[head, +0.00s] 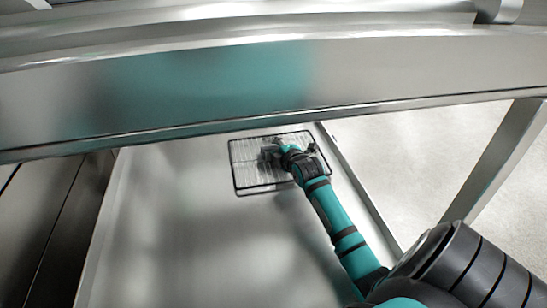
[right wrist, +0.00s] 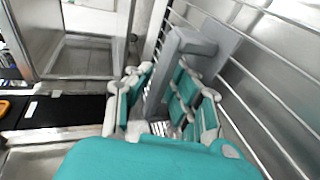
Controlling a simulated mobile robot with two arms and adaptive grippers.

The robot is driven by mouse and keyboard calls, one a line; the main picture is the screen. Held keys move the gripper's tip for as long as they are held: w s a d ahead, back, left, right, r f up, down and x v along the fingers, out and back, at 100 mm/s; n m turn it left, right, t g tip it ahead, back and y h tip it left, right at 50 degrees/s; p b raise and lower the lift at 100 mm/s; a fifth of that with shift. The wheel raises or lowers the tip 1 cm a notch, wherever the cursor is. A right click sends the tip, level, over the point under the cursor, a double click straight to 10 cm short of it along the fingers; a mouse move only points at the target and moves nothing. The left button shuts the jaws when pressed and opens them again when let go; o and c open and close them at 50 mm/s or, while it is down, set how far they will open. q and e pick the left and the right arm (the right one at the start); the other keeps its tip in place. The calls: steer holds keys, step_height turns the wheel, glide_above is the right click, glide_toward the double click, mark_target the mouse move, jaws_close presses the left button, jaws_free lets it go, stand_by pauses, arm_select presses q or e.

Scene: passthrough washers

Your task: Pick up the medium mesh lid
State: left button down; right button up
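The mesh lid (head: 240,178) is a rectangular wire grid with a dark rim, over the metal surface in the head view. My right gripper (head: 278,150) is at the lid's middle, its arm reaching in from the lower right. In the right wrist view, the lid's wires (right wrist: 262,118) run along the right side, and a grey handle (right wrist: 188,42) stands between the teal fingers of my right gripper (right wrist: 163,88). The fingers look closed on this handle. I cannot tell whether the lid touches the surface. My left gripper is not in view.
The metal surface (head: 180,230) is bare to the lid's left. A raised edge (head: 365,190) runs along its right side. A metal leg (head: 497,160) stands farther right.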

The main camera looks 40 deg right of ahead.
steer(key=shift+r, duration=0.1)
steer(key=shift+s, duration=0.1)
jaws_close()
stand_by(0.4)
